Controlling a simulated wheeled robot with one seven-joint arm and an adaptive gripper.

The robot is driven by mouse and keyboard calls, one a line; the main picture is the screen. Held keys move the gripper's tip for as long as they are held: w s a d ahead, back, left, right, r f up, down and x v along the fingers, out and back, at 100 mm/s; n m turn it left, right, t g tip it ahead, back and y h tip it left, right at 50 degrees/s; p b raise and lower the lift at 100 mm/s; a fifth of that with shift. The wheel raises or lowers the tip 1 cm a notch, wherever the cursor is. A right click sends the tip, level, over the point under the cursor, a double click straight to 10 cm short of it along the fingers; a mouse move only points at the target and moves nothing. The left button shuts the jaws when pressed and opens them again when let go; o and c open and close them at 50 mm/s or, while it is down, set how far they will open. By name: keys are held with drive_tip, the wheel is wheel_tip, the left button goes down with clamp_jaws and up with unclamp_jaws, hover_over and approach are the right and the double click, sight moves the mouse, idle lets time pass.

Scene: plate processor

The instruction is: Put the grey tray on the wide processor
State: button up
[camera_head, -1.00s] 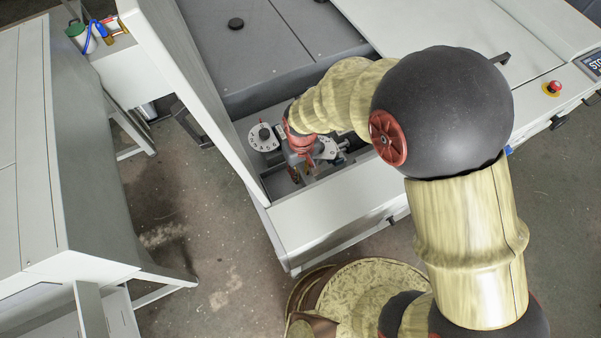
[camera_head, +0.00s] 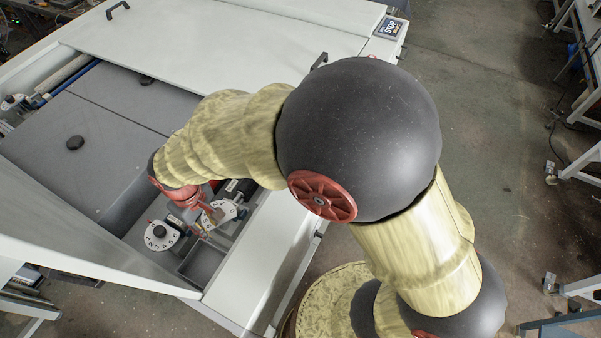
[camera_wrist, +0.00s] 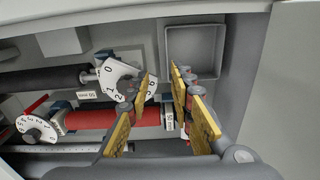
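A square grey tray (camera_wrist: 193,52) with a raised rim lies in the open compartment of the white machine, seen in the wrist view. It looks empty. A grey tray-like recess also shows in the head view (camera_head: 202,263). My gripper (camera_wrist: 160,84) is open, with yellow pads apart and nothing between them. Its tips point toward the compartment, close to the tray's lower left corner in the wrist view; I cannot tell the height. In the head view my gripper (camera_head: 207,228) is partly hidden by my wrist. The wide white machine (camera_head: 270,35) has grey panels; I cannot tell whether it is the wide processor.
Numbered white dials (camera_head: 160,234), a red roller (camera_wrist: 100,118) and a black roller (camera_wrist: 40,80) lie beside the tray. The compartment's white walls stand close around my gripper. Open floor (camera_head: 490,120) lies to the right.

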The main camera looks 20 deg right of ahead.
drive_tip(key=d+r+m+t, duration=0.3)
drive_tip(key=d+r+m, duration=0.1)
drive_tip(key=d+r, duration=1.1)
drive_tip(key=s+d+r+m+t, duration=0.2)
drive_tip(key=s+d+r+m, duration=0.1)
drive_tip(key=s+d+r, duration=0.4)
drive_tip(key=s+d, duration=0.3)
drive_tip(key=d, duration=0.2)
drive_tip(key=shift+d+r+m+t, duration=0.2)
drive_tip(key=shift+r+m+t, duration=0.05)
drive_tip(key=shift+m+t, duration=0.05)
drive_tip(key=shift+w, duration=0.1)
